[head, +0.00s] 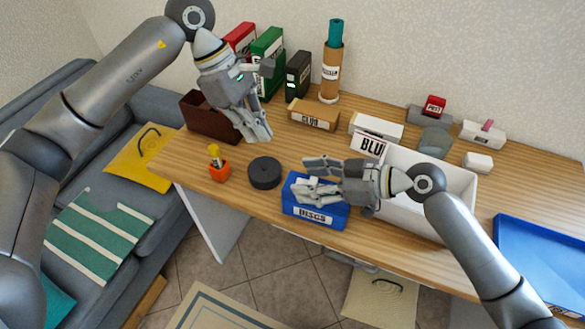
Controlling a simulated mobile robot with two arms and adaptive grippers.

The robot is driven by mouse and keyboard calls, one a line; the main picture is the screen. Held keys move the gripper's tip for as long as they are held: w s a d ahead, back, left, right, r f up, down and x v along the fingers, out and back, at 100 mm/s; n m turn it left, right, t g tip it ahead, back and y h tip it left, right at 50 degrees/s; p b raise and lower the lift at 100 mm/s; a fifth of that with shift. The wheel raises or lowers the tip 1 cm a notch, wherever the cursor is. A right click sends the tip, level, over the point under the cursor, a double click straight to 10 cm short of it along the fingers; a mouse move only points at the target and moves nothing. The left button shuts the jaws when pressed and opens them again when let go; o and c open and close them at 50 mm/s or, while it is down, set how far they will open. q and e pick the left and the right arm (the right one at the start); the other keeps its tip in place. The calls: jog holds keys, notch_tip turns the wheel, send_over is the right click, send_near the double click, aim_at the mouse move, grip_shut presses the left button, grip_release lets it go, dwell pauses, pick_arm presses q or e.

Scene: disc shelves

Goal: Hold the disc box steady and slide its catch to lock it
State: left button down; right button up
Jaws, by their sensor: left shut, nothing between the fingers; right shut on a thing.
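The blue disc box (315,222), labelled DISCS, sits at the table's front edge. My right gripper (303,177) comes in from the right over the box, its fingers shut on it, covering much of the top. The catch is hidden or too small to tell. My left gripper (260,137) is shut and empty, held above the table up and left of the box, apart from it and pointing down.
A black round disc (264,173) and an orange pot (219,169) stand left of the box. A white bin (455,183) is close on its right. A brown box (204,118), upright binders (268,48) and a CLUB box (313,114) stand behind.

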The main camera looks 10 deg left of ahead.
pick_arm(q)
jog(key=shift+f, duration=0.1)
send_near(293, 181)
notch_tip(293, 181, down, 5)
jog(key=shift+s+d+f, duration=0.1)
jog(key=shift+d+f, duration=0.05)
jog(key=shift+d, duration=0.45)
jog(key=shift+s+d+f, duration=0.15)
jog(key=shift+d+f, duration=0.05)
jog(key=shift+d, duration=0.45)
jog(key=shift+s+d, duration=0.15)
jog(key=shift+d, duration=0.35)
